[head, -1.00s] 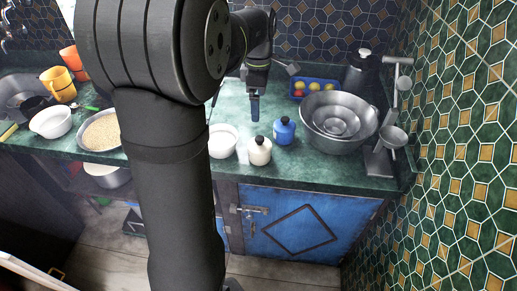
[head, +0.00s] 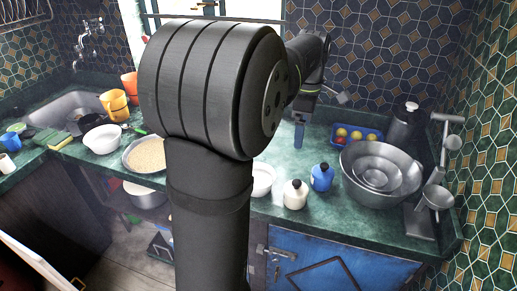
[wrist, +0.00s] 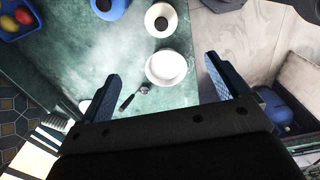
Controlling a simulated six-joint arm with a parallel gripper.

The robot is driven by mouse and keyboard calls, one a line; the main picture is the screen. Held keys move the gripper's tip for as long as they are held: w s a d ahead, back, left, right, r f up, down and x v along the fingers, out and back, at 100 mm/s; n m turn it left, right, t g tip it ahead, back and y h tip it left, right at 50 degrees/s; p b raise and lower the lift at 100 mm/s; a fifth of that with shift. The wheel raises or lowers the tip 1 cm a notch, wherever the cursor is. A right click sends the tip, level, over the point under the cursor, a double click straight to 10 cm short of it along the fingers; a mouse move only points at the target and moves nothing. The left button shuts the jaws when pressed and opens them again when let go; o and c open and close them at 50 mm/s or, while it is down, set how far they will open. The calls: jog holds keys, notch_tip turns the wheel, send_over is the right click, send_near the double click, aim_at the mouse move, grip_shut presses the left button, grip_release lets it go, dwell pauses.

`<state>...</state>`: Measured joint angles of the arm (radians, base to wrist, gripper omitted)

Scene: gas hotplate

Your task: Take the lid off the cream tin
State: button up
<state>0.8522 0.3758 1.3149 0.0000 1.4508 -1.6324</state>
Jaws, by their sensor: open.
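The cream tin (head: 296,195) is a small off-white round tin on the green counter. Its black lid (head: 296,183) is on top. My gripper (head: 299,135) hangs above the counter, behind the tin in the head view. In the wrist view, my gripper (wrist: 162,68) is open, its two blue fingers wide apart and empty. The tin lies beyond the fingertips, not between them.
A blue tin (head: 321,179) with a dark lid stands close right of the cream tin. A white bowl (wrist: 167,68) is close on its other side. Metal bowls (head: 380,180) and a blue fruit tray (head: 357,141) stand right. A dark-handled utensil (wrist: 127,102) lies near the bowl.

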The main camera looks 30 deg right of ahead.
jog(key=m, duration=2)
send_over(296, 182)
jog(key=f, duration=1.5)
jog(key=shift+w+d+f, duration=0.25)
jog(key=shift+w+d, duration=0.15)
jog(key=f, duration=0.2)
jog(key=s+f, duration=0.1)
jog(key=f, duration=0.1)
jog(key=shift+a+f, duration=0.1)
jog(key=shift+a, duration=0.3)
jog(key=shift+f, duration=0.5)
jog(key=c, duration=1.1)
jog(key=shift+o, duration=0.2)
